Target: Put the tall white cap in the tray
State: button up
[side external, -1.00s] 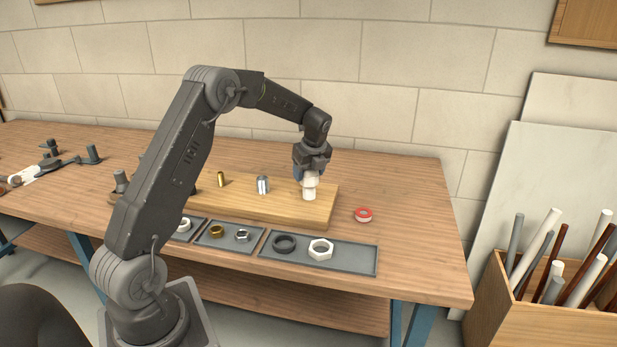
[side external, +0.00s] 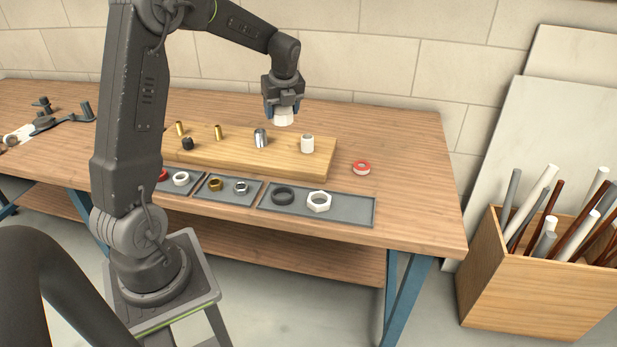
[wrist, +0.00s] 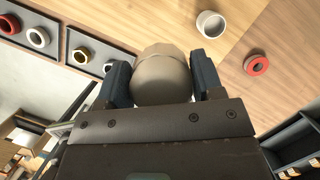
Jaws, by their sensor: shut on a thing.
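My gripper (side external: 283,108) is shut on the tall white cap (side external: 284,118) and holds it in the air above the back of the wooden board. In the wrist view the cap (wrist: 160,76) sits between the two fingers, its rounded grey-white side facing the camera. A white pipe stub (side external: 307,144) stands bare and upright on the right end of the board, apart from the cap. Grey trays lie in front of the board: a right one (side external: 350,212) with a black ring and a white hex nut, a middle one (side external: 229,198) with brass and chrome nuts, and a left one, partly hidden by my arm.
The wooden board (side external: 240,161) also bears a chrome stub (side external: 260,138), brass stubs and a black piece. A red tape roll (side external: 361,168) lies on the bench right of the board. The right tray has bare room at its right end.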

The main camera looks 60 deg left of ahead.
jog(key=d+f+m, duration=0.3)
jog(key=d+f, duration=0.1)
jog(key=d, duration=1.1)
send_over(351, 205)
jog(key=d, duration=0.1)
jog(key=shift+t, duration=0.4)
jog(key=f, duration=0.7)
jog(key=shift+s, duration=0.25)
jog(key=shift+f, duration=2)
jog(key=shift+f, duration=0.15)
jog(key=o, duration=0.9)
